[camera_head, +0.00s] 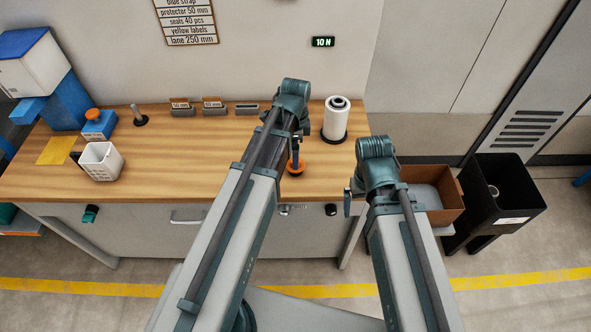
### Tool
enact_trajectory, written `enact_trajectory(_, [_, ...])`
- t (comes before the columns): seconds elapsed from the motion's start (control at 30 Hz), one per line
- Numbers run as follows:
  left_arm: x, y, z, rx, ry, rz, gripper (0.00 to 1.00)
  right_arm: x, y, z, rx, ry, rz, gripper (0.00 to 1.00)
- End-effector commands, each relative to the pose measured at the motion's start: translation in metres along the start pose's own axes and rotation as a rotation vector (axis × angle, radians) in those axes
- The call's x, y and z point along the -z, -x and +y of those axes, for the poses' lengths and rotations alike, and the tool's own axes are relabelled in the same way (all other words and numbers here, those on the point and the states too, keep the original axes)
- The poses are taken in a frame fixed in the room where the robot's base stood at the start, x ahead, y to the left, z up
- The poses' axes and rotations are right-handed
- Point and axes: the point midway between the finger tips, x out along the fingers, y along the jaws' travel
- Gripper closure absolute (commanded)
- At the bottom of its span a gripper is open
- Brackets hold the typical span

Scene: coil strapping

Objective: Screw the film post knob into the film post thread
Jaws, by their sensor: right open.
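A white film roll (336,122) stands upright on a dark base at the back right of the bench. Its top shows a dark ring and centre; I cannot tell whether that is the film post thread or the film post knob. My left gripper (296,146) points down over the bench, left of the roll, mostly hidden by its own arm. An orange disc-shaped piece (295,168) shows right below it; I cannot tell whether they touch. My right gripper (348,198) is open, in front of the bench's right front edge, apart from the roll.
A short metal post (138,117) on a black foot, a white basket (101,161), a blue box with an orange top (98,124) and a yellow sheet (57,151) are at the left. A brown carton (438,212) and black bin (512,213) stand right. The bench's middle left is clear.

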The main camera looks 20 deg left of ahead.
Motion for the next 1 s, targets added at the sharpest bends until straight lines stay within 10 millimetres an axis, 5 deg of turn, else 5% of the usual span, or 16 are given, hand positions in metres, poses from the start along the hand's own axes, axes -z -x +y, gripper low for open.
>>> enact_trajectory(0.4, [0.002, -0.048, 0.000, 0.000, 0.000, 0.000, 0.00, 0.003, -0.048, -0.004, 0.000, 0.000, 0.000, 0.00])
enact_trajectory(0.73, [0.002, -0.050, 0.000, 0.000, 0.000, 0.000, 0.00, 0.003, -0.050, -0.005, 0.000, 0.000, 0.000, 0.00])
enact_trajectory(1.0, [0.002, -0.050, 0.000, 0.000, 0.000, 0.000, 0.47, 0.003, -0.050, -0.005, 0.000, 0.000, 0.000, 0.00])
